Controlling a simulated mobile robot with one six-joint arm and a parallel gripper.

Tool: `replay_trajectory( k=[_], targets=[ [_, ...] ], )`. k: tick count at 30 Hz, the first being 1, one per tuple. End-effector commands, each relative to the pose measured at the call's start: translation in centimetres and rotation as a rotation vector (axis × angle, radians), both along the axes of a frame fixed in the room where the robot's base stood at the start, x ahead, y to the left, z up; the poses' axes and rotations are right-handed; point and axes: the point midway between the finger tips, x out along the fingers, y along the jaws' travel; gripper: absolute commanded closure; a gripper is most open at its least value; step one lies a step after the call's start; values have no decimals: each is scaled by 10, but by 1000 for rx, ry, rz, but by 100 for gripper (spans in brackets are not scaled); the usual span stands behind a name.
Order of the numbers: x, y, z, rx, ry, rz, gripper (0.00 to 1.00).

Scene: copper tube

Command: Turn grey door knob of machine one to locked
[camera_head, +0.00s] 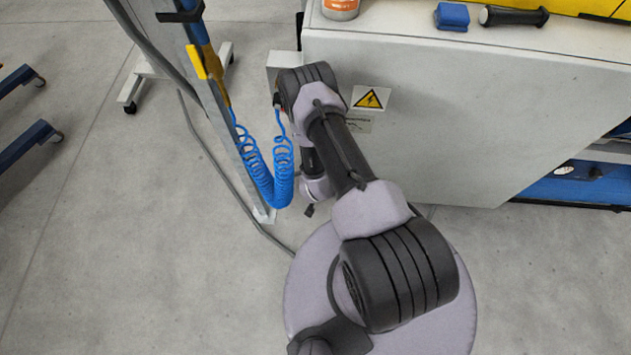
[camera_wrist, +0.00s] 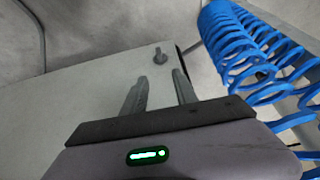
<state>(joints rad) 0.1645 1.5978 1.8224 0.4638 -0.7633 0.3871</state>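The grey door knob (camera_wrist: 160,56) stands out from the pale grey machine face (camera_wrist: 75,105) in the wrist view, near that face's edge. My gripper (camera_wrist: 160,77) is open, with its two fingers apart and nothing between them. The knob shows just beyond the fingertips, roughly in line with the gap; I see no contact. In the head view the machine (camera_head: 450,110) is the large pale cabinet with a yellow warning label (camera_head: 371,98). The knob is hidden there, and my arm covers part of the cabinet's left side.
A blue coiled hose (camera_head: 268,180) hangs close to the left of my arm; it fills the right of the wrist view (camera_wrist: 245,45). A metal post (camera_head: 222,110) stands beside it. A blue block (camera_head: 452,16) and a black handle (camera_head: 513,16) lie on the cabinet top. Floor at left is mostly clear.

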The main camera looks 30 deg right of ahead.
Motion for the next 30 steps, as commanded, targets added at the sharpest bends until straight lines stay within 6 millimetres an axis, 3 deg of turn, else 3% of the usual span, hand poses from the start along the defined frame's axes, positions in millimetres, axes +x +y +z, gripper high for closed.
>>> replay_trajectory(
  k=[1,3,12,18,28,30],
  targets=[
    [4,-3,-21,0,-1,-2,65],
    [11,-8,-43,1,0,-2,65],
    [38,-25,-116,1,-1,0,65],
    [45,-30,-132,1,1,1,65],
    [46,-30,-133,1,1,2,65],
    [47,-30,-133,1,1,2,79]
  ],
)
